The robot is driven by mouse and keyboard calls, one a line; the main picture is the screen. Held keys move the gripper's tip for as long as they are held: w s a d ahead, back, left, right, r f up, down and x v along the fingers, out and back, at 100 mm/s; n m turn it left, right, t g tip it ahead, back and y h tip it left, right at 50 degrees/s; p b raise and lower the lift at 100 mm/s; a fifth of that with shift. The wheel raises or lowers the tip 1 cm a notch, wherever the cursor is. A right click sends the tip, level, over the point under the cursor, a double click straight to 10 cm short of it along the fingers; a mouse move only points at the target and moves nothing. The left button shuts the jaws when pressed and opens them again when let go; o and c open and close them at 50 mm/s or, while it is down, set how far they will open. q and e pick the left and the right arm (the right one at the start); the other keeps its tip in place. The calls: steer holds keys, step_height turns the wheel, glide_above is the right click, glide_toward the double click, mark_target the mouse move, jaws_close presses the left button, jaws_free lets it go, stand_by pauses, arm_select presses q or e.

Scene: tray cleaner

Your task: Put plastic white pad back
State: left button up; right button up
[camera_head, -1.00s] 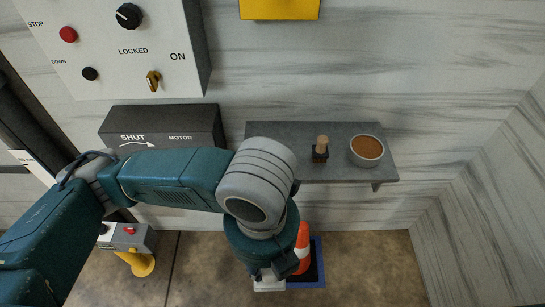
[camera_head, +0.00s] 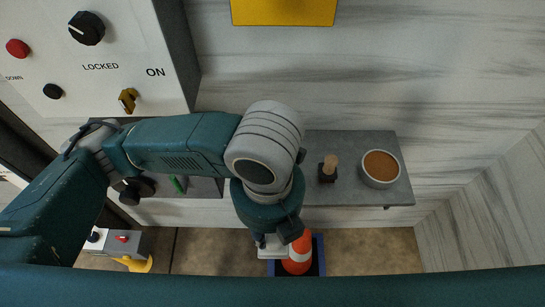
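My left arm comes in from the left, and its wrist bends down in the middle of the view. Part of my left gripper (camera_head: 268,242) shows under the wrist; its fingertips are mostly hidden, so I cannot tell whether it is open or shut. A small white flat piece (camera_head: 273,253), possibly the plastic white pad, shows right at the gripper, beside an orange and white cone (camera_head: 298,256). I cannot tell whether the gripper holds it. My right gripper is not in view.
The cone is in a blue-edged container (camera_head: 318,262) on the floor. A grey shelf (camera_head: 350,192) holds a small brush-like item (camera_head: 328,168) and a brown-filled bowl (camera_head: 380,168). A control panel (camera_head: 125,50) is at upper left. A grey box with yellow part (camera_head: 120,243) stands lower left.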

arm_select(q)
steer(key=w+p, duration=0.6)
steer(key=w, duration=1.2)
step_height(320, 180, down, 6)
steer(key=p, duration=0.3)
steer(key=shift+w+r+p, duration=0.1)
steer(key=shift+p, duration=0.2)
steer(key=shift+w+f, duration=0.1)
steer(key=shift+f, duration=0.4)
steer(key=shift+f, duration=0.1)
steer(key=o, duration=1.2)
